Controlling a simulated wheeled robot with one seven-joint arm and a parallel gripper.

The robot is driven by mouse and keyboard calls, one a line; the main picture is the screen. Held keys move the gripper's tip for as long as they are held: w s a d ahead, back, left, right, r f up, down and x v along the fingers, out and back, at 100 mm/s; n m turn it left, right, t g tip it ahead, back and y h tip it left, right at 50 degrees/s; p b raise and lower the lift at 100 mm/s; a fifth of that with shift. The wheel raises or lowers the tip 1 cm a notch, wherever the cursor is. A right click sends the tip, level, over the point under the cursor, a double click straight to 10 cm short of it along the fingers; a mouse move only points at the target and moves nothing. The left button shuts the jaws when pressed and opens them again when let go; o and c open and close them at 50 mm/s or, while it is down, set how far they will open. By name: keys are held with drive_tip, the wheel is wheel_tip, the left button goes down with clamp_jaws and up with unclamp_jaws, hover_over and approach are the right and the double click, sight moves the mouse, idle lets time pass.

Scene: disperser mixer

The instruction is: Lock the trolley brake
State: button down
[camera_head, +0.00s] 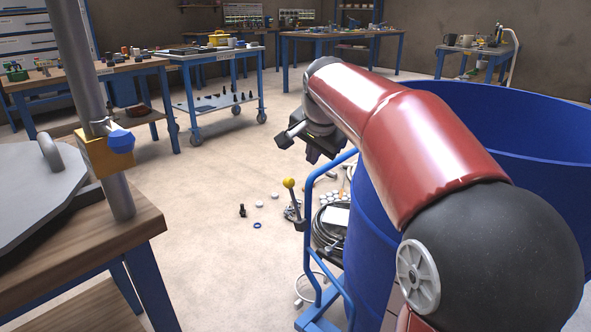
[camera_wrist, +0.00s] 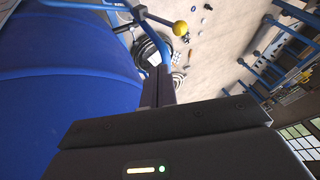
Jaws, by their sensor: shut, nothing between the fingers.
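A lever with a yellow ball knob (camera_head: 289,183) rises from the blue trolley frame (camera_head: 309,235), leaning to the left. I take this lever to be the brake. In the wrist view the knob (camera_wrist: 180,28) and its dark rod show beyond my fingers. My gripper (camera_head: 313,158) is above the trolley handle, higher in the picture than the knob and apart from it. In the wrist view my gripper (camera_wrist: 160,70) is shut and empty.
A large blue drum (camera_head: 355,245) stands close beside the lever, partly behind my arm. Coiled hose (camera_head: 327,235) and small parts lie on the floor. A wooden-topped bench (camera_head: 120,225) is at the left. Open floor (camera_head: 215,215) lies between.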

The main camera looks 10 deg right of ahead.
idle(0.3)
approach(295, 185)
drive_tip(key=d+f, duration=0.1)
drive_tip(key=f, duration=0.1)
drive_tip(key=d+f, duration=0.1)
drive_tip(key=shift+d+f+b, duration=0.3)
drive_tip(key=shift+f, duration=0.1)
drive_tip(key=shift+w+a+f, duration=0.2)
drive_tip(key=shift+w+a, duration=0.35)
drive_tip(key=shift+w, duration=0.2)
drive_tip(key=shift+w+a+f, duration=0.25)
drive_tip(key=shift+w+a, duration=0.35)
drive_tip(key=shift+w, duration=0.1)
drive_tip(key=shift+a, duration=0.1)
